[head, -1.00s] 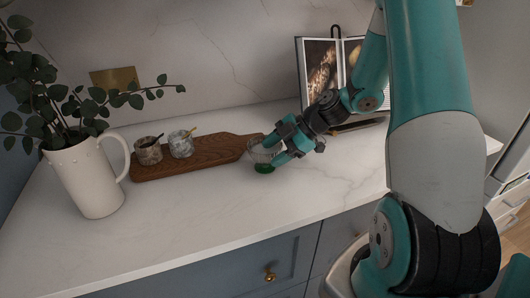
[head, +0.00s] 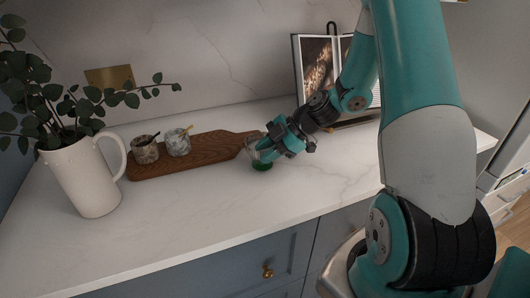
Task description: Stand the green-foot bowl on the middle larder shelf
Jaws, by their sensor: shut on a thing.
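The green-foot bowl (head: 262,166) is a small clear glass bowl with a green foot, at the handle end of the wooden board on the marble counter. My gripper (head: 264,149) is shut on the bowl, coming from the right. The bowl looks upright; I cannot tell whether its foot touches the counter. The fingers hide part of the bowl. The larder shelf is not clearly in view.
A wooden board (head: 207,160) carries two marbled pots (head: 177,142). A white jug (head: 85,178) with leafy stems stands at the left. An open book on a stand (head: 316,66) is behind my arm. The front counter is clear.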

